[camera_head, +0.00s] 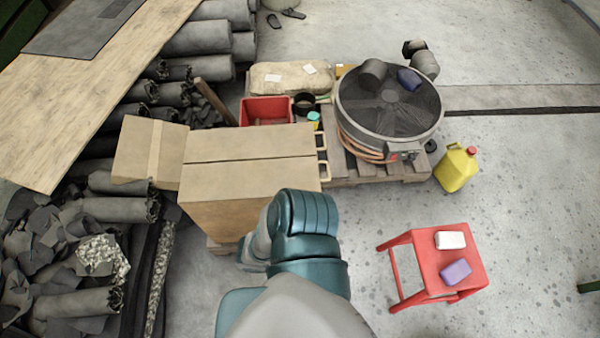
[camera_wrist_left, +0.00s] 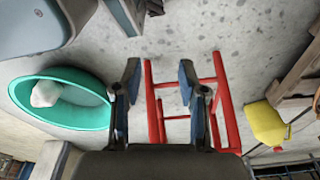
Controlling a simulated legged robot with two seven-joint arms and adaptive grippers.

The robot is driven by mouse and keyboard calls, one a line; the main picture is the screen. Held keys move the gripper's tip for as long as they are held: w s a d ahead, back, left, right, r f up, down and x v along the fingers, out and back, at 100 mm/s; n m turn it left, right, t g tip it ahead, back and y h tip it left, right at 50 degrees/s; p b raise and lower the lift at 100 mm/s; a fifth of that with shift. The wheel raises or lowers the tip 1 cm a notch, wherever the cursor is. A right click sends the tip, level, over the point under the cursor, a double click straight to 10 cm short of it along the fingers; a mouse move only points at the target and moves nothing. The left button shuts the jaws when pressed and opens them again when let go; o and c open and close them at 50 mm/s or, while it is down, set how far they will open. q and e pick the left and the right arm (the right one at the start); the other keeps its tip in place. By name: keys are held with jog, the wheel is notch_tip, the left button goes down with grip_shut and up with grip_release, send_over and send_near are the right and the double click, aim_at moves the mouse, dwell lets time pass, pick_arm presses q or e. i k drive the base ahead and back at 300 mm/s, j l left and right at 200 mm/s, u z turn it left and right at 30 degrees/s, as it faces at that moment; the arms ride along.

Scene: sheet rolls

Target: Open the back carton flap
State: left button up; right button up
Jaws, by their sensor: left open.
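The brown carton (camera_head: 225,210) stands left of centre in the head view. Its back flap (camera_head: 250,141) lies flat across the rear half of the top, meeting the front panel (camera_head: 250,173) at a dark seam. A cardboard panel with a tape strip (camera_head: 140,150) sticks out at its left side. My teal and grey arm covers the carton's front right corner. My left gripper (camera_wrist_left: 159,75) is open and empty in the left wrist view, with floor and a red stool beyond its fingers. The carton cannot be made out there. My right gripper is not in view.
A red stool (camera_head: 428,262) with two small blocks stands at right. A yellow jug (camera_head: 456,168) and a large drum fan (camera_head: 390,105) are behind it. A red bin (camera_head: 267,111) sits behind the carton. Dark rolls and a wooden board (camera_head: 90,75) fill the left.

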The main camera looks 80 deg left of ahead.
aim_at(226, 181)
jog(key=l+u, duration=0.1)
jog(key=u, duration=2.25)
jog(key=j, duration=0.1)
